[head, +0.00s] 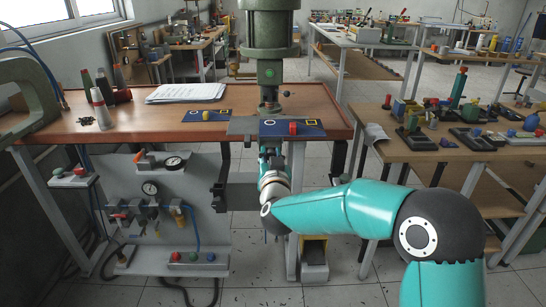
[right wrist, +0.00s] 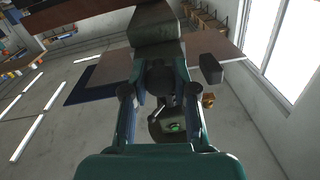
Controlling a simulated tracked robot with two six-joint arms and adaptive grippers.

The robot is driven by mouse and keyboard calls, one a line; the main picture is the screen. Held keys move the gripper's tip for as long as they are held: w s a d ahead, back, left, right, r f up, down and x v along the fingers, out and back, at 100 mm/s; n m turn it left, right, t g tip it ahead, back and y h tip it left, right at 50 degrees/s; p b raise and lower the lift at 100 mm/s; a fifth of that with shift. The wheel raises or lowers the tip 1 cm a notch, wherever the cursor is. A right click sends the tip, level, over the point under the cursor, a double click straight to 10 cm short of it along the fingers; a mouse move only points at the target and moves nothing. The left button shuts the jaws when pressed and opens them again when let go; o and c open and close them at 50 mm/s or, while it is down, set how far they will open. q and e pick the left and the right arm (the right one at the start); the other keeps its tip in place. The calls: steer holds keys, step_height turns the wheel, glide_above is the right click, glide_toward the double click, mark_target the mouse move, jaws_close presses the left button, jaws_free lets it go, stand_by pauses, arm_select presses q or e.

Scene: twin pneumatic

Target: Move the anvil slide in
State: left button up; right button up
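A green press (head: 269,40) stands at the middle of the wooden bench, its ram (head: 269,78) pointing down. A flat grey plate (head: 242,127) lies below it at the bench's front edge; I cannot tell whether this is the anvil slide. My right gripper (head: 268,160) is just below that edge, partly hidden by its own wrist. In the right wrist view its fingers (right wrist: 158,82) reach toward a grey block (right wrist: 155,28). A dark part shows between the fingers, but whether they grip it is unclear. My left gripper is not in view.
A blue panel with a red piece (head: 293,128) lies right of the plate, another blue panel (head: 205,116) left. A gauge panel (head: 160,210) hangs below. A cluttered table (head: 440,155) stands right.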

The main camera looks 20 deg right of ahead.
steer(key=o, duration=0.5)
steer(key=shift+w+d, duration=0.15)
steer(key=shift+d, duration=0.05)
steer(key=shift+c, duration=0.2)
steer(key=shift+a+r, duration=0.1)
steer(key=v, duration=1.2)
